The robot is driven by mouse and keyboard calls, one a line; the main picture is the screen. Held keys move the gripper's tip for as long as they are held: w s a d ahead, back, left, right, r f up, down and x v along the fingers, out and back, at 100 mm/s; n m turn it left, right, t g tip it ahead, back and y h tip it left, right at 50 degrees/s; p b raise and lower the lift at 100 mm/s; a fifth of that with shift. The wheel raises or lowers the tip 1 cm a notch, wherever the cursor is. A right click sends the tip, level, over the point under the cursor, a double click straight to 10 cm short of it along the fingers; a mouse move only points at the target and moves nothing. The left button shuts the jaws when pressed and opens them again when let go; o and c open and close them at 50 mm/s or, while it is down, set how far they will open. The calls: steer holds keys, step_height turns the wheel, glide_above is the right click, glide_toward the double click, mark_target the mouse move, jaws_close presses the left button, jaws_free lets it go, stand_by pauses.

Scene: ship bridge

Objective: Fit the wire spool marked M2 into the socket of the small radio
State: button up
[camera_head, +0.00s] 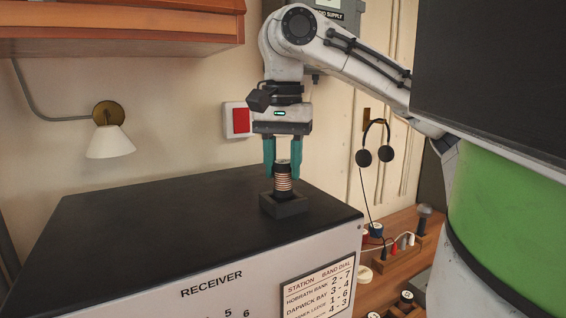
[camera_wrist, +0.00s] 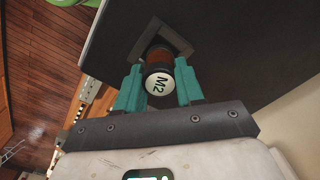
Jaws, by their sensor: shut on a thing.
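The wire spool (camera_head: 283,184), copper-wound with dark ends, stands upright between the teal fingers of my gripper (camera_head: 282,172). My gripper is shut on it from above. In the wrist view, the spool's white end (camera_wrist: 159,86) reads M2 and faces my gripper (camera_wrist: 158,68). The spool's lower end meets the dark square socket (camera_head: 284,209) on the black top of a box marked RECEIVER (camera_head: 150,228). The socket's rim also shows behind the spool in the wrist view (camera_wrist: 178,40). I cannot tell how deep the spool sits, as its lower end is hidden.
A wooden bench (camera_head: 385,265) at the right holds a small rack with coloured plugs (camera_head: 402,258) and other spools (camera_head: 405,297). A headset (camera_head: 375,145) hangs on the wall. A lamp (camera_head: 109,140) is at the left. The receiver top is otherwise clear.

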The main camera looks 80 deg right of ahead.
steer(key=shift+f, duration=1.25)
stand_by(3.8)
steer(key=o, duration=1.1)
steer(key=shift+o, duration=0.2)
steer(key=shift+r, duration=0.15)
step_height(320, 180, up, 11)
steer(key=shift+f, duration=0.2)
